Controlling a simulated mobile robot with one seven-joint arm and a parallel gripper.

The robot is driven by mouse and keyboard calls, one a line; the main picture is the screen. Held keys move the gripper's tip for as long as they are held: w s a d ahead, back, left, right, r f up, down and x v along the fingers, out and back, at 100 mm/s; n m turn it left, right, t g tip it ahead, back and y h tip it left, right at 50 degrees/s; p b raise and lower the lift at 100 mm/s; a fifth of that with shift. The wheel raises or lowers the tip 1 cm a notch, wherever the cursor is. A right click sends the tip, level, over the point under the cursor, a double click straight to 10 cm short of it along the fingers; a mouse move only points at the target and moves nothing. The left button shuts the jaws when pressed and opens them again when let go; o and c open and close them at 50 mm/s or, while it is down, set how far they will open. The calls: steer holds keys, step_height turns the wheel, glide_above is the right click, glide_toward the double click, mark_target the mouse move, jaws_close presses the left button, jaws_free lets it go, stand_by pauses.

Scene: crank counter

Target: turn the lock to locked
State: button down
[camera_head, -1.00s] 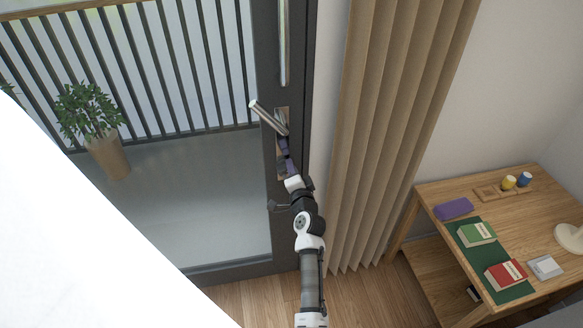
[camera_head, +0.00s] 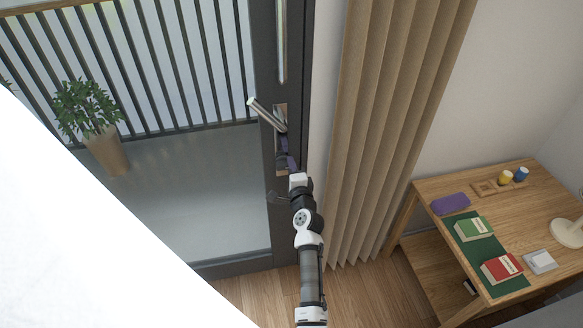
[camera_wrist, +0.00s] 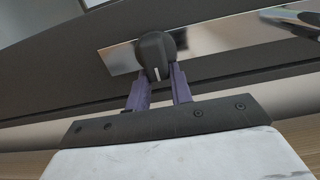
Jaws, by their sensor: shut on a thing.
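The lock knob (camera_wrist: 155,56) is a dark thumb-turn with a white line on its face, set on a shiny metal plate (camera_wrist: 205,46) in the wrist view. The line stands nearly upright in that picture. My gripper (camera_wrist: 160,80) has its two purple fingers on either side of the knob, shut on it. In the head view my gripper (camera_head: 289,163) is at the lower part of the door plate, and hides the knob there. The silver lever handle (camera_head: 266,114) is just above it, slanting up to the left.
The dark-framed glass door (camera_head: 262,190) has a long vertical pull bar (camera_head: 282,40) above the lever. A beige curtain (camera_head: 385,130) hangs close on the right. A wooden desk (camera_head: 530,190) with books stands farther right.

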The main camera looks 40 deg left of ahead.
steer(key=shift+s, duration=0.1)
steer(key=c, duration=1.3)
jaws_free()
steer(key=shift+o, duration=0.3)
steer(key=shift+a, duration=0.1)
steer(key=b+v, duration=0.2)
steer(key=v, duration=1.1)
steer(key=shift+s+d+b, duration=0.25)
steer(key=shift+d+b, duration=0.05)
steer(key=shift+b, duration=0.1)
